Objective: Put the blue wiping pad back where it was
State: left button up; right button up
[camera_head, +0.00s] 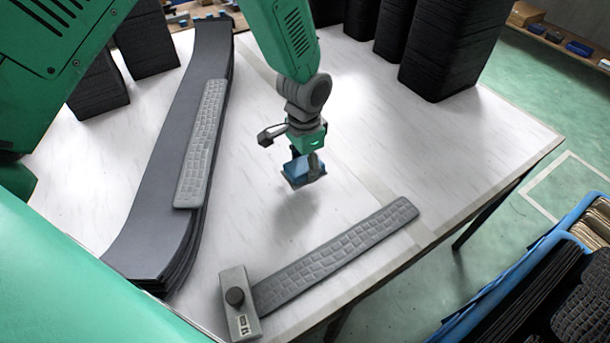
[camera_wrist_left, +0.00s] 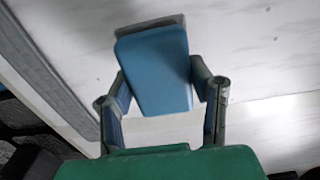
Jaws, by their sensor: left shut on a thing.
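The blue wiping pad (camera_head: 299,171) is held in my left gripper (camera_head: 306,163) above the white table (camera_head: 350,120), with its shadow on the surface below. In the left wrist view the pad (camera_wrist_left: 158,70) sits between the two fingers of the left gripper (camera_wrist_left: 160,95), which are shut on it. The pad looks tilted in that view and has a grey edge along its top. My right gripper does not show in either view.
A stack of long dark panels (camera_head: 150,200) with a grey textured strip (camera_head: 201,140) lies at left. Black stacks (camera_head: 450,45) stand behind. A blue crate (camera_head: 500,290) is at right.

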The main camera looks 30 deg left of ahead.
aim_at(306, 177)
pick_arm(q)
jog(key=shift+f, duration=0.4)
jog(key=shift+d+f, duration=0.25)
jog(key=shift+f, duration=0.3)
jog(key=shift+d+f, duration=0.25)
jog(key=shift+f, duration=0.25)
jog(key=shift+d+f, duration=0.2)
jog(key=shift+f, duration=0.15)
jog(key=shift+d, duration=0.15)
jog(key=shift+a+f, duration=0.15)
jog(key=shift+a, duration=0.2)
jog(key=o, duration=1.1)
jog(key=shift+a, duration=0.3)
jog(key=shift+d+r, duration=0.35)
jog(key=shift+r, duration=0.15)
jog(key=r, duration=1.1)
jog(key=shift+a, duration=0.25)
jog(key=shift+d+r, duration=0.15)
jog(key=shift+d, duration=0.1)
